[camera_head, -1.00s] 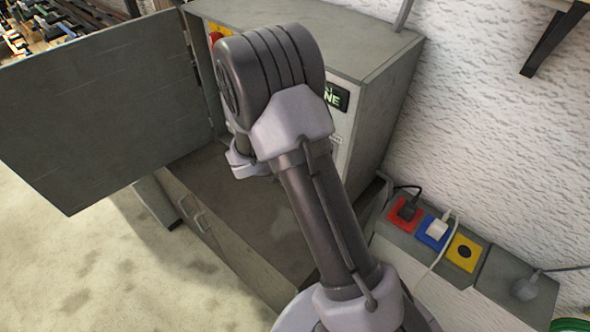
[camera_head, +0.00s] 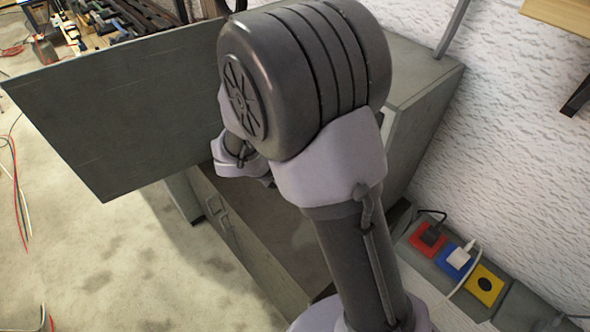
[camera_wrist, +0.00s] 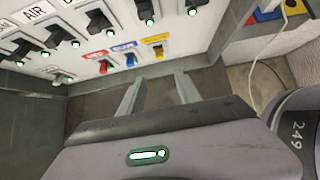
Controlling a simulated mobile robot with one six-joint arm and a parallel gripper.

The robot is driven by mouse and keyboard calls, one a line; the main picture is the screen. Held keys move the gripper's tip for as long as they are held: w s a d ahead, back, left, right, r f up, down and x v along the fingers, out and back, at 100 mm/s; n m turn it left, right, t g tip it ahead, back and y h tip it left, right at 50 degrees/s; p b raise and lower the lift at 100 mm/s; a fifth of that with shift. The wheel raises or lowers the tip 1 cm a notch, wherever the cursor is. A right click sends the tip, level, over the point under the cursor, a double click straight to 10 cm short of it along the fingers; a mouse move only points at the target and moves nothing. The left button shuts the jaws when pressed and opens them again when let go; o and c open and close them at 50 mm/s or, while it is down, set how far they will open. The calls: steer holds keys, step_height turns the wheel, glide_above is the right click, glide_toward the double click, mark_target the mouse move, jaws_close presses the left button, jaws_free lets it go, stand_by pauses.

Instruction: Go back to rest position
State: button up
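My gripper (camera_wrist: 158,95) shows in the wrist view with its two fingers apart and nothing between them. It points toward the lower part of a control panel (camera_wrist: 75,75) with several black switches and lit green lamps. Red, blue and yellow labelled switches (camera_wrist: 128,58) sit just beyond the fingertips, and I see no contact. In the head view my arm hides the gripper and most of the panel inside the grey cabinet (camera_head: 430,85).
The cabinet door (camera_head: 120,110) stands open to the left. Red, blue and yellow sockets (camera_head: 455,262) with plugs and cables are at the right by the white wall (camera_head: 530,150). Cables (camera_head: 18,190) lie on the floor at the far left. The floor (camera_head: 110,260) in front is largely clear.

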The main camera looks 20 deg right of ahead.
steer(key=v, duration=0.3)
steer(key=shift+f, duration=0.1)
steer(key=s+a+f+m+t+y+b, duration=0.1)
steer(key=s+a+f+m+y+b, duration=0.1)
steer(key=s+m+b, duration=0.4)
steer(key=s+a+f+m+t+y+b, duration=0.1)
steer(key=s+a+f+m+y+b, duration=0.2)
steer(key=s+m+b, duration=0.4)
steer(key=s+a+f+m+t+y+b, duration=0.1)
steer(key=s+f+m+y+b, duration=0.3)
steer(key=m+b, duration=0.9)
step_height(320, 180, down, 2)
steer(key=shift+s+a+f+b, duration=0.1)
steer(key=shift+s+a+b, duration=0.75)
steer(key=shift+s, duration=0.4)
